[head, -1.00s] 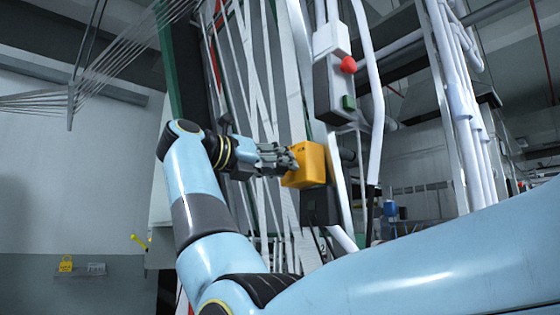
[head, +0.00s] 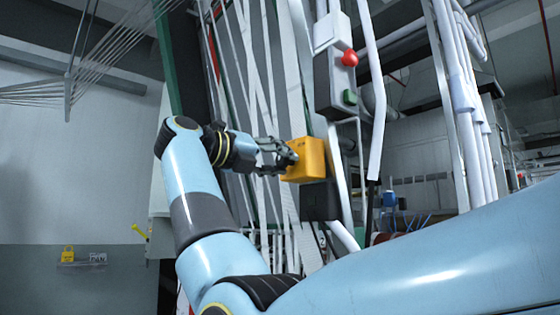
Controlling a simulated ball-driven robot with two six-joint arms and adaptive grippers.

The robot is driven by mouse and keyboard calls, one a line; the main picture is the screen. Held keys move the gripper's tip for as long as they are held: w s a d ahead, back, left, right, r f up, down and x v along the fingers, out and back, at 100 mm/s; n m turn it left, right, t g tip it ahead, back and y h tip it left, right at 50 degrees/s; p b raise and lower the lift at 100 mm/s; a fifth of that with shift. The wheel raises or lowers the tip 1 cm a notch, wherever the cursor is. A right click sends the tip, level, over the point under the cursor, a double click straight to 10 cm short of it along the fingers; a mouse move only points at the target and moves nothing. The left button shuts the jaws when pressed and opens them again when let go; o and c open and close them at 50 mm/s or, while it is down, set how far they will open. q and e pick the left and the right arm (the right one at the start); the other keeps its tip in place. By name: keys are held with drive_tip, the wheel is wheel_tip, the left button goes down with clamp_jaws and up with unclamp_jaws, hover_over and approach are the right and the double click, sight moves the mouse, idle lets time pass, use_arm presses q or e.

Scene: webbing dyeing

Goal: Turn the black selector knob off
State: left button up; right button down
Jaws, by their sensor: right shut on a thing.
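A yellow box (head: 308,160) is mounted on the machine frame near the middle of the head view. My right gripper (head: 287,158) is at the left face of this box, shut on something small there. The black selector knob would be between the fingers, but they hide it, so I cannot see which way it points. My left gripper is not in view.
A grey control box (head: 334,85) with a red mushroom button (head: 350,58) and a green button (head: 349,97) hangs above right of the yellow box. White webbing strands run behind my right gripper.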

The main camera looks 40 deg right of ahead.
drive_tip(key=c, duration=0.9)
unclamp_jaws()
drive_tip(key=shift+c, duration=0.2)
drive_tip(key=shift+a, duration=0.1)
drive_tip(key=a, duration=0.7)
drive_tip(key=shift+s+a, duration=0.2)
drive_tip(key=shift+s, duration=0.05)
